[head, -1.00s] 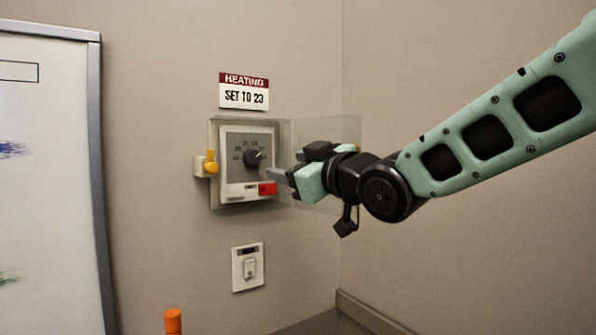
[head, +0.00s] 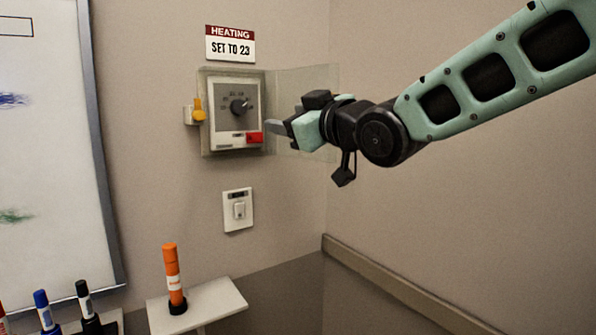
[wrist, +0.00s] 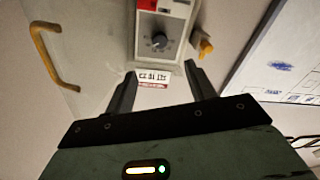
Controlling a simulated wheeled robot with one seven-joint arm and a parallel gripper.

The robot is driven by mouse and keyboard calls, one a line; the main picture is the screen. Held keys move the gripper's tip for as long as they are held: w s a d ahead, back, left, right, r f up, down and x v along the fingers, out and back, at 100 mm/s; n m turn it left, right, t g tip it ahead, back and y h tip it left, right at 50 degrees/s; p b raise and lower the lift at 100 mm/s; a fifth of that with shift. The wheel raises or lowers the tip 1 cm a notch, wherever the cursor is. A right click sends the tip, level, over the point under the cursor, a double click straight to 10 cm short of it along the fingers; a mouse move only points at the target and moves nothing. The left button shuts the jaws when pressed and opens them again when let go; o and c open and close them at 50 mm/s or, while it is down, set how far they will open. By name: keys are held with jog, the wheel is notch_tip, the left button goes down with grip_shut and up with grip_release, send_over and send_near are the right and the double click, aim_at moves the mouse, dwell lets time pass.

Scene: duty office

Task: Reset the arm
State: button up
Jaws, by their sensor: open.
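My gripper (head: 273,128) is raised in front of the wall, just right of the heating thermostat (head: 223,127), with its fingers pointing left toward it. In the wrist view my gripper (wrist: 157,82) shows two dark fingers spread apart with nothing between them. The thermostat has a grey dial with a dark knob (head: 239,105) and a red part (head: 254,138) at its lower right. Its clear cover (head: 309,80) is swung open to the right, partly behind my gripper. I cannot tell whether the gripper touches the cover.
A yellow latch piece (head: 198,110) sits left of the thermostat. A "HEATING SET TO 23" sign (head: 230,44) hangs above and a light switch (head: 238,210) below. An orange cylinder (head: 173,278) stands on a small shelf (head: 215,300). A whiteboard (head: 55,160) is at left, with markers (head: 87,306) below.

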jog(key=s+d+f+m+g+h, duration=0.2)
jog(key=s+d+f+g+h, duration=0.15)
jog(key=s+f, duration=0.55)
jog(key=s+d+f+m+g+h, duration=0.2)
jog(key=s+d+f+g+h, duration=0.15)
jog(key=f, duration=0.85)
jog(key=s+d+f+g+h, duration=0.2)
jog(key=s+d+f+g, duration=0.1)
jog(key=s, duration=0.7)
jog(key=s+d+f+g+h, duration=0.2)
jog(key=s+d+f+g, duration=0.2)
jog(key=s+d+f, duration=0.2)
jog(key=s+f, duration=0.2)
jog(key=s, duration=0.2)
jog(key=shift+s+d+m, duration=0.15)
jog(key=shift+s+m, duration=0.1)
jog(key=shift+m, duration=0.15)
